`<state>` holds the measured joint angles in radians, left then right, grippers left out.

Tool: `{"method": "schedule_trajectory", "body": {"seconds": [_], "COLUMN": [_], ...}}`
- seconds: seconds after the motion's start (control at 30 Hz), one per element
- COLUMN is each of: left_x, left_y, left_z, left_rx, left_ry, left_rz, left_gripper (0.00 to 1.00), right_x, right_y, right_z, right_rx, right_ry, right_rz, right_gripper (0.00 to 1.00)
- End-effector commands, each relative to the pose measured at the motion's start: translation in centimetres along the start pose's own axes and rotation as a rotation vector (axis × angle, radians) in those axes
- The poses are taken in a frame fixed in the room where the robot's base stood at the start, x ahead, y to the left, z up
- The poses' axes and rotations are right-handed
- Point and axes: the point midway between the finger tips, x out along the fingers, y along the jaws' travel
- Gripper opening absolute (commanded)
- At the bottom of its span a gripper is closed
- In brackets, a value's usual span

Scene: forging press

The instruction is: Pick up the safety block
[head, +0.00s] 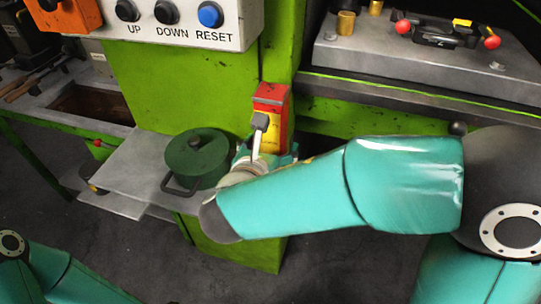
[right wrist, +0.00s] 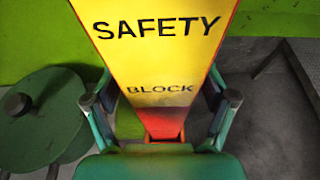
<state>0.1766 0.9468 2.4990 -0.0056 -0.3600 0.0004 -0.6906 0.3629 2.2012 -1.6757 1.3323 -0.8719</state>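The safety block (head: 272,98) is a red and yellow upright block against the green press column, right of the small grey shelf. In the right wrist view, its yellow face with black lettering (right wrist: 158,55) fills the upper middle, with red at its lower end. My right gripper (head: 265,158) is at the block's lower part, partly hidden by my own wrist. In the right wrist view the fingers of this gripper (right wrist: 160,98) are spread, one on each side of the block, with gaps visible. My left gripper is out of view; only part of that arm shows at lower left.
A green lidded pot (head: 198,155) with a handle stands on the grey shelf (head: 125,170), close left of my right gripper. A button panel (head: 170,18) is above. The press bed (head: 410,65) with a red-knobbed tool (head: 445,32) is at upper right.

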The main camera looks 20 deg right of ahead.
Motion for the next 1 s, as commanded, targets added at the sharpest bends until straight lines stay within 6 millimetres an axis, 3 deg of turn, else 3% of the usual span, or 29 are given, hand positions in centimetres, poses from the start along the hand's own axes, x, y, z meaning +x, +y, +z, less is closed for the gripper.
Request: {"method": "schedule_trajectory", "body": {"seconds": [0.07,0.5,1.0], "left_x": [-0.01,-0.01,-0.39], "left_y": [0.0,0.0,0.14], "left_z": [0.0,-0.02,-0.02], "left_rx": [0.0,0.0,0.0], "left_ry": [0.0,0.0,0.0], "left_rz": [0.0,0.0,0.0], "left_gripper": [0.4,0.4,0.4], "right_x": [0.05,0.06,-0.2], "right_y": [-0.09,-0.17,-0.14], "right_z": [0.0,-0.01,0.61], "right_rx": [0.001,0.001,0.004], "right_ry": [0.0,0.001,-0.005], "right_rz": [-0.002,-0.004,-0.004], "right_gripper": [0.72,0.0,0.0]}}
